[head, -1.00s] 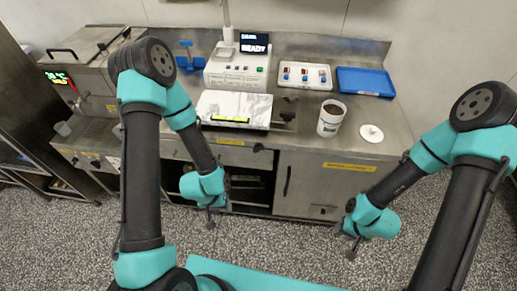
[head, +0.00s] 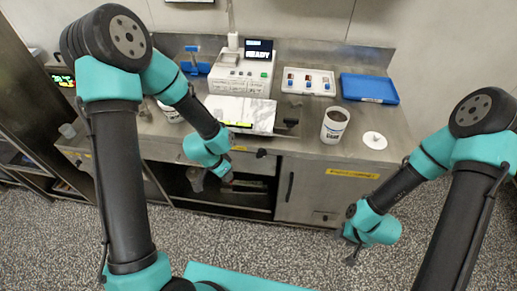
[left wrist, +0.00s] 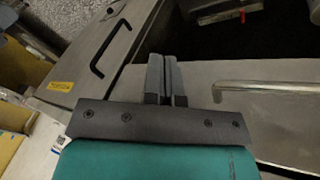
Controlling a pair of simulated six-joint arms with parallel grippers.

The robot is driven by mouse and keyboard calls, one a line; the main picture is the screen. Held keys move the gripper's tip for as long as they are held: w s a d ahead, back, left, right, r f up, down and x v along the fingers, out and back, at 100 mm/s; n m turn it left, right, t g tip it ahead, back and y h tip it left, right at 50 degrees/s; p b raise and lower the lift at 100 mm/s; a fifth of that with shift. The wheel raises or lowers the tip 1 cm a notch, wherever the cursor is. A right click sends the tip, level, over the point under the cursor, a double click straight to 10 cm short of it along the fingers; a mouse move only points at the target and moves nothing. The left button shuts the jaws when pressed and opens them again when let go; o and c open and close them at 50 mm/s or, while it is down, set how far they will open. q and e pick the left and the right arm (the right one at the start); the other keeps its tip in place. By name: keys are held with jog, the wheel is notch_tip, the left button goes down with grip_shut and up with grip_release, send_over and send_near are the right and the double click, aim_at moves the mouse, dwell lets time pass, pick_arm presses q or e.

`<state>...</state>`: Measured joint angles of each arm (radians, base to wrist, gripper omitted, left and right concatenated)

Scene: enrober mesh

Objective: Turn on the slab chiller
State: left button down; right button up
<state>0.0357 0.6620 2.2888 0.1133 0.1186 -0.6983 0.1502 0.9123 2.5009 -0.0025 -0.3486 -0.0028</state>
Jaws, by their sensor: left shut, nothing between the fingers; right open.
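The white marble slab (head: 245,112) lies on the steel counter, with a yellow-green strip along its front edge; I take it as part of the slab chiller. A dark knob-like part (head: 262,153) is on the counter front below it, beside a small yellow label (head: 238,148). I cannot tell which control belongs to the chiller. My left gripper (head: 199,184) is in front of and below the counter edge, apart from the slab. In the left wrist view its fingers (left wrist: 166,62) are together and empty. My right gripper (head: 352,257) hangs open over the floor, away from the counter.
A machine with a READY display (head: 242,72) stands behind the slab. A white switch box (head: 308,81), blue tray (head: 368,88), brown-filled tub (head: 335,124) and white disc (head: 374,140) are to the right. A bar handle (left wrist: 265,86) is close to my left gripper.

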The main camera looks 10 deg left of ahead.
pick_arm(q)
jog(key=w+d+r+m, duration=0.1)
jog(key=w+r+m, duration=0.15)
jog(key=r, duration=0.35)
jog(key=w+r+m, duration=0.2)
jog(key=r+m, duration=0.1)
jog(key=r, duration=0.2)
jog(key=m+h, duration=0.2)
jog(key=m, duration=0.4)
send_near(263, 153)
jog(key=v, duration=0.7)
jog(key=shift+w+d+n, duration=0.2)
jog(key=shift+d+n, duration=0.05)
jog(key=shift+d, duration=0.05)
jog(key=shift+f, duration=0.2)
jog(key=x, duration=1.4)
jog(key=shift+s+a, duration=0.1)
jog(key=shift+s, duration=0.1)
jog(key=shift+y, duration=0.4)
